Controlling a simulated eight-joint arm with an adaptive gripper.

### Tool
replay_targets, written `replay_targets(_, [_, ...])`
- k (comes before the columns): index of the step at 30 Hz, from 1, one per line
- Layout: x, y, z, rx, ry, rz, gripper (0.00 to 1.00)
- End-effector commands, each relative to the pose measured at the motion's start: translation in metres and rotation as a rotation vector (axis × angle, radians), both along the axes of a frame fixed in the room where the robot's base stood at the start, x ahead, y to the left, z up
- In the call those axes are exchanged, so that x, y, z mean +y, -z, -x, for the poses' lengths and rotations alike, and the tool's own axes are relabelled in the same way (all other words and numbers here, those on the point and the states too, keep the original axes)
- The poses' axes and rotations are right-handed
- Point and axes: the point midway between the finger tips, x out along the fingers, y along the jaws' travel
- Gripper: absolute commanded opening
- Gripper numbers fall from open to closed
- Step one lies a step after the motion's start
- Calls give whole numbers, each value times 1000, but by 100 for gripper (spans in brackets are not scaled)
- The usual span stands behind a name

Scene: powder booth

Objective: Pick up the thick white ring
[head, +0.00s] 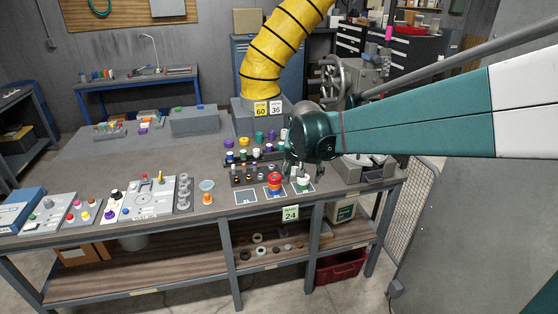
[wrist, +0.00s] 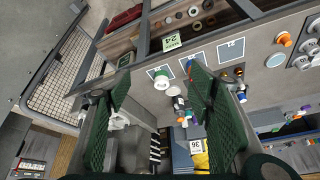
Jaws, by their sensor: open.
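A thick white ring (head: 303,179) appears on the right-hand card of the bench's front edge, together with something green; I cannot tell how the two are stacked. In the wrist view the white ring (wrist: 160,71) shows beyond and between the finger ends, near the left one. My gripper (head: 292,169) hangs just behind and left of the ring in the head view and hides part of the area. In the wrist view my gripper (wrist: 157,77) has its two green fingers wide apart with nothing between them. The ring looks apart from both fingers.
A red and blue stack (head: 274,182) stands on the middle card, close beside. The left card (head: 246,197) is bare. Small bottles and coloured pieces crowd behind the cards. A grey box (head: 366,171) stands to the right. Free bench top lies at the left (head: 100,160).

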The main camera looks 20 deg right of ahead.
Motion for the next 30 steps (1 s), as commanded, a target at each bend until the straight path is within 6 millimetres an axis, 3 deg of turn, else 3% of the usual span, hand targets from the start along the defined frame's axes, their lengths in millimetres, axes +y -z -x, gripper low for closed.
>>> replay_targets(14, [-21,15,-83,28,125,-8,52])
replay_targets(30, [-46,58,-164,54,270,-9,52])
